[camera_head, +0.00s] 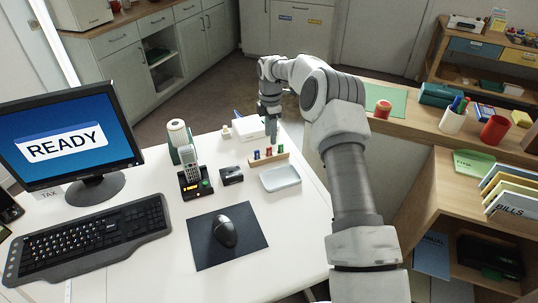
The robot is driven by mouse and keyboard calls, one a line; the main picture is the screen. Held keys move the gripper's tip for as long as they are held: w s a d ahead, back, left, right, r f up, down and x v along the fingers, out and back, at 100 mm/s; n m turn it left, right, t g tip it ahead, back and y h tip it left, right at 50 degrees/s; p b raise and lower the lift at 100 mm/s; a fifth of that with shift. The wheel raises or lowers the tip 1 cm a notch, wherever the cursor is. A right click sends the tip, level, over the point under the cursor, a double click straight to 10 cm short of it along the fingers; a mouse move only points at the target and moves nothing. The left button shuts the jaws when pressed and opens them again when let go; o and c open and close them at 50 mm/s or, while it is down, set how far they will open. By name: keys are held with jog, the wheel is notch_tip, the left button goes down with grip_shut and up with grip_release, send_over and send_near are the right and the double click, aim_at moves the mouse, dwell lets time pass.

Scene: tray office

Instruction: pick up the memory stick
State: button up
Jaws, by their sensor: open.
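A small wooden holder (284,157) stands on the white desk with several upright coloured pieces in it, including a red one (268,151) and a blue one (280,149). They look like memory sticks, but they are too small to identify with certainty. My gripper (271,137) points down just above and behind the holder, near the desk's far right part. It is open, and I see nothing held in it. The gap between its fingers is hard to make out at this size.
A pale tray (280,178) lies just in front of the holder. A white box (249,128) lies behind. The desk's right edge is close.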

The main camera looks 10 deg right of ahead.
aim_at(269, 148)
jog(key=shift+w+a+f+b, duration=0.1)
jog(key=shift+f+b, duration=0.15)
jog(key=shift+f, duration=1.55)
jog(key=shift+w+a+f+b, duration=0.1)
jog(key=shift+f+b, duration=0.1)
jog(key=shift+f, duration=1.55)
jog(key=shift+c, duration=0.3)
grip_shut()
